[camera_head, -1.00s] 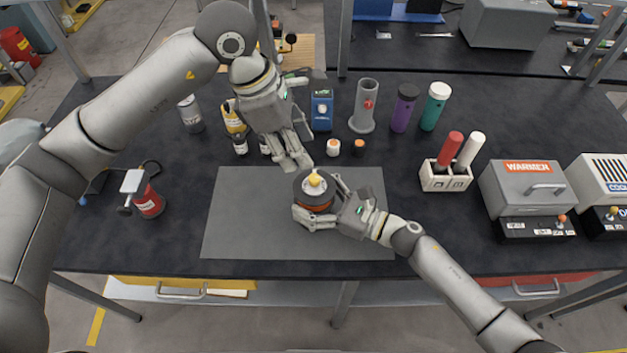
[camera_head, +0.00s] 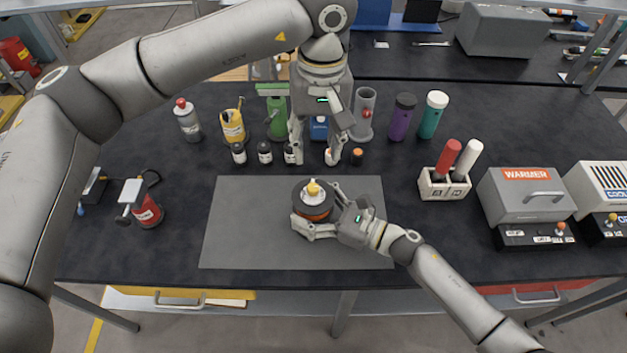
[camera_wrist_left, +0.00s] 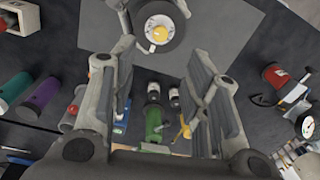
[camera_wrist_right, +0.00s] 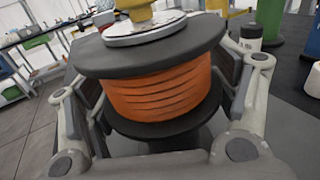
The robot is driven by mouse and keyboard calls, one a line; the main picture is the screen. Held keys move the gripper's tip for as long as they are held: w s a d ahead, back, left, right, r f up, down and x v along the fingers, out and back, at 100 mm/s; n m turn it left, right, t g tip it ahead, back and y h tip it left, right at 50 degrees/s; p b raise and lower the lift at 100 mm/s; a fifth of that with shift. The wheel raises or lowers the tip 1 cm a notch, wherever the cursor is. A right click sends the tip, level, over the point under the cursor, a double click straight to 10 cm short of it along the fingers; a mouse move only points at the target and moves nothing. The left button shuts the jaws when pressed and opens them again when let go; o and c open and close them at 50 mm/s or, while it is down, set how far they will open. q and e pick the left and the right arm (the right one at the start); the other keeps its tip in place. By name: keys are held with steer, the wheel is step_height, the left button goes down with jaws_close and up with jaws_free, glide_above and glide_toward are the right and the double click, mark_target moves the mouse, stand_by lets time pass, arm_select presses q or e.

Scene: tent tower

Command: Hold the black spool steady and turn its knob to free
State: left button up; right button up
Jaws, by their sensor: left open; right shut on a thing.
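The black spool (camera_head: 301,205), wound with orange line, stands upright on the grey mat (camera_head: 245,225). A pale disc and a yellow knob (camera_head: 313,188) sit on its top; the knob also shows in the left wrist view (camera_wrist_left: 160,34). My right gripper (camera_head: 318,208) is shut around the spool from the right, with a finger on each side of the orange winding (camera_wrist_right: 160,92). My left gripper (camera_head: 316,158) is open and empty, pointing down behind the spool, apart from the knob. Its two fingers are wide apart in the left wrist view.
Purple (camera_head: 402,117) and teal (camera_head: 433,115) bottles stand back right. A warmer (camera_head: 525,190) is at right. The mat's left part is clear.

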mark_target(313, 187)
arm_select(q)
steer(key=f, duration=1.2)
steer(key=shift+a, duration=0.25)
steer(key=shift+r, duration=0.1)
jaws_close()
